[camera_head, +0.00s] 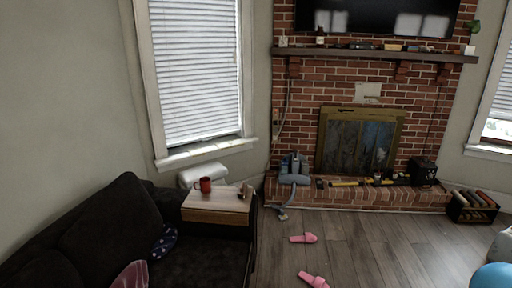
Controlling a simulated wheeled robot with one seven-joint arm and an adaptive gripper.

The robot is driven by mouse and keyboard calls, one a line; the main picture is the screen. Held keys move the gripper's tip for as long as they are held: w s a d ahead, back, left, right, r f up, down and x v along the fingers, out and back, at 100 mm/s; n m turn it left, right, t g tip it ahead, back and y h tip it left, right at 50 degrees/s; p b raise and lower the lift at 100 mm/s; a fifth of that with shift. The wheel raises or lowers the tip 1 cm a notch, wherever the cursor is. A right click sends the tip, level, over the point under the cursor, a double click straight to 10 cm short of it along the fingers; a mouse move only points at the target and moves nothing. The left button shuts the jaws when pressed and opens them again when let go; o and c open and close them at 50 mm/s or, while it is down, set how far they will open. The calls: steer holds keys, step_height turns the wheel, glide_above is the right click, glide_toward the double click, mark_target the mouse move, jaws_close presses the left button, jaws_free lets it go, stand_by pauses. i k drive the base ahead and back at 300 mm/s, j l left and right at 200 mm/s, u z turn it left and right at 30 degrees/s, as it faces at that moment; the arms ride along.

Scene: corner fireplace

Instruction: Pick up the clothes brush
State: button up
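I cannot make out the clothes brush for certain in the head view. A small brown and white item (246,190) stands at the right end of the small wooden side table (215,215); it is too small to tell what it is. A red mug (205,185) stands on the same table, left of that item. My gripper is not in view.
A dark sofa (110,225) fills the lower left, beside the table. The brick fireplace (362,140) has several items on its hearth and mantel (375,54). Pink slippers (303,238) lie on the wooden floor. A blue round object (492,277) is at the lower right.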

mark_target(242, 189)
steer(key=i, duration=2.1)
steer(key=i+z, duration=0.2)
steer(key=i, duration=0.25)
steer(key=i+j+z, duration=0.2)
steer(key=i, duration=0.3)
